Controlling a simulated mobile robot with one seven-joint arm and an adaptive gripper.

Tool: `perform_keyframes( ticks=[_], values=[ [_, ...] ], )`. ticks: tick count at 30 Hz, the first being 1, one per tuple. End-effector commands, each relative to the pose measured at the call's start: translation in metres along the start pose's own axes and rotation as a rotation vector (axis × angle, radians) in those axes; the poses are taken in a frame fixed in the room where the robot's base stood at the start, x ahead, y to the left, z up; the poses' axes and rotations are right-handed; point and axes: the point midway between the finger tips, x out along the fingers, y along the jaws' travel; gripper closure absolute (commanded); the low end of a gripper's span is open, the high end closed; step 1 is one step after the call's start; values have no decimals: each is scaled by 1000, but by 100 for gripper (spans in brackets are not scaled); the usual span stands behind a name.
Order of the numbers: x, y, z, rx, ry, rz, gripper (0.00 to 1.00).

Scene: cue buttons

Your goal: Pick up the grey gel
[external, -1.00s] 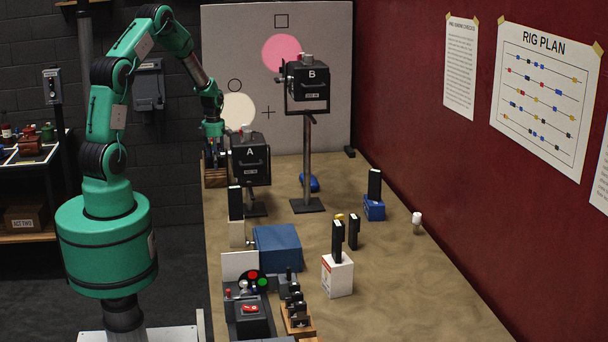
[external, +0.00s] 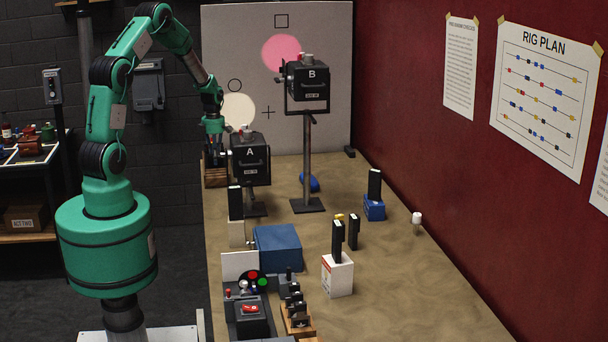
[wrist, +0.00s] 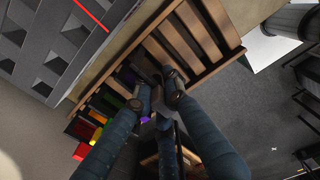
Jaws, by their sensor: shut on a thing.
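A wooden slotted rack (wrist: 208,42) holds several coloured gels in the wrist view. The rack (external: 216,177) also shows at the far left of the table in the external view. My gripper (wrist: 158,97) is over the rack with its fingers closed together. A dark greyish piece (wrist: 147,72) shows by the fingertips and seems to be the grey gel. The fingers hide most of it, so I cannot tell how far it stands out of its slot.
Lamp A (external: 250,152) stands close right of my gripper, and lamp B (external: 307,88) stands on a pole farther right. A blue box (external: 278,247) and a control panel (external: 249,310) are nearer the camera. Red, yellow and green gels (wrist: 97,134) fill the rack's lower left.

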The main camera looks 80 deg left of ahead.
Motion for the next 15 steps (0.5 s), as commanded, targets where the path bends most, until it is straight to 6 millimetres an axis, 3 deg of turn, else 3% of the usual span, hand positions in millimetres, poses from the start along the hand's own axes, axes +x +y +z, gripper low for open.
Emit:
perform_keyframes(
  ticks=[15],
  values=[
    [-75, 0, 0, 0, -1, 1, 100]
  ],
)
